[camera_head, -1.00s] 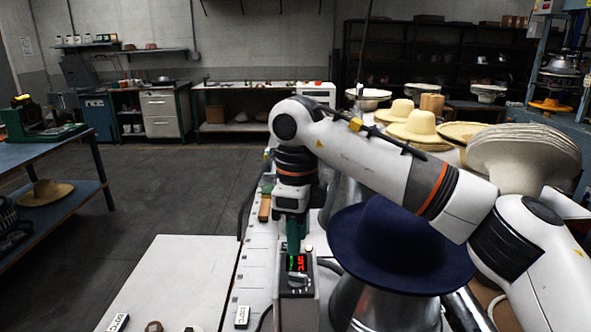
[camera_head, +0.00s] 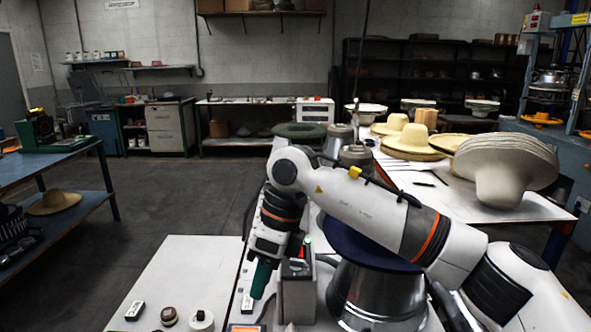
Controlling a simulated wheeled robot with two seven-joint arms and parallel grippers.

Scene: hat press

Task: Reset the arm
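My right arm reaches in from the lower right across the picture. Its gripper (camera_head: 262,279) points down, with green fingers, just left of the grey control box (camera_head: 297,292). The fingers overlap from this side, so I cannot tell whether they are open or shut. I see nothing held. A navy hat (camera_head: 352,246) lies on the metal press (camera_head: 376,290), largely hidden behind my arm. My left gripper is not in view.
A white table (camera_head: 190,270) at lower left carries small round and labelled pieces near its front. Pale hat bodies (camera_head: 505,150) are stacked on a table at right, with straw hats (camera_head: 412,136) behind. A green hat (camera_head: 299,130) sits further back. Open floor lies left.

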